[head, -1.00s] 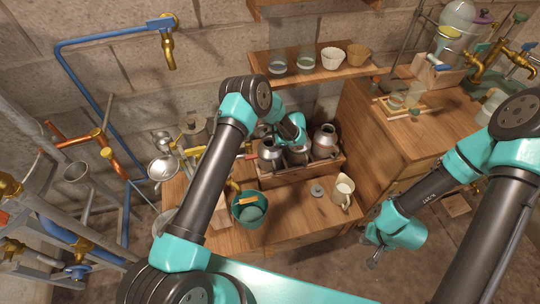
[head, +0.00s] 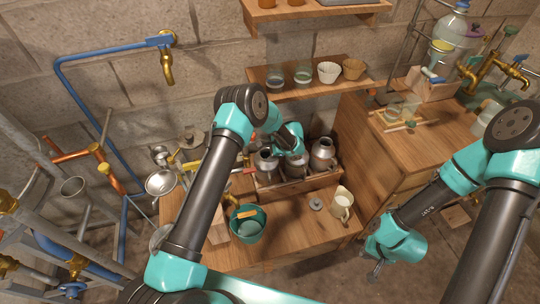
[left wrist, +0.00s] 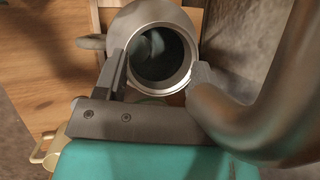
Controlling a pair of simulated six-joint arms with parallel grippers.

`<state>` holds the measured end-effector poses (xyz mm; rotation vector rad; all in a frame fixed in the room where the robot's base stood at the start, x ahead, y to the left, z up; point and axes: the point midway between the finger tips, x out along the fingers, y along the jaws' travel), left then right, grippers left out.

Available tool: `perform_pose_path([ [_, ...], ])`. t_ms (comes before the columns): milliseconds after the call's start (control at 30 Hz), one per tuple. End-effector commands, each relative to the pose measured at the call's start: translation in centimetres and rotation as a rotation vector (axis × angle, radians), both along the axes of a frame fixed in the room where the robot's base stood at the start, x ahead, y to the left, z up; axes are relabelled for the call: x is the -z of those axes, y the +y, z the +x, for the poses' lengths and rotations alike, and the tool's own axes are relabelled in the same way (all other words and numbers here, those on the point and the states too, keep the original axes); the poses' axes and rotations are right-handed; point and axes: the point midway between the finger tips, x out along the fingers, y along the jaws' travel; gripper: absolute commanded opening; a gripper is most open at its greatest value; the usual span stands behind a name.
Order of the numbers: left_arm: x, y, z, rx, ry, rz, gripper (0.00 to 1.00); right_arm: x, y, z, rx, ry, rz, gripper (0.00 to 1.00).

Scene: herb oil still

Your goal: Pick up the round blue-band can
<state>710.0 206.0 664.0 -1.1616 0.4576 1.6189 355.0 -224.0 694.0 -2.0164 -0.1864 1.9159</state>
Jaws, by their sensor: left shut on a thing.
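Several grey metal cans stand in a wooden crate (head: 300,192) on the bench. My left gripper (head: 291,152) reaches down at the middle can (head: 295,167); its fingertips are hard to make out there. In the left wrist view, my left gripper (left wrist: 157,78) is shut on a round metal can (left wrist: 143,22), with one finger on each side of its open neck. No blue band shows clearly on it, so I cannot tell whether it is the blue-band can. My right gripper (head: 376,266) hangs low at the right, away from the crate; its opening is too small to judge.
Neighbouring cans (head: 266,166) (head: 322,153) stand close on both sides. A green bucket (head: 247,228), a cream jug (head: 342,203) and a small grey disc (head: 316,204) are in front. A shelf (head: 310,84) with cups is above. Pipes stand left.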

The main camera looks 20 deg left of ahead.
Motion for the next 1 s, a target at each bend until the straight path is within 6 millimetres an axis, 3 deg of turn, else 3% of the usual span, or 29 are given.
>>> perform_pose_path([
  [100, -1.2, 0.0, 0.2, 0.001, -0.006, 0.002, 0.00, 0.0, 0.0, 0.0, 0.000, 0.000, 0.000, 0.00],
  [1000, -1.1, -4.5, -6.8, 0.003, -0.005, 0.002, 0.00, 0.0, 0.0, 0.0, 0.000, 0.000, 0.000, 0.00],
])
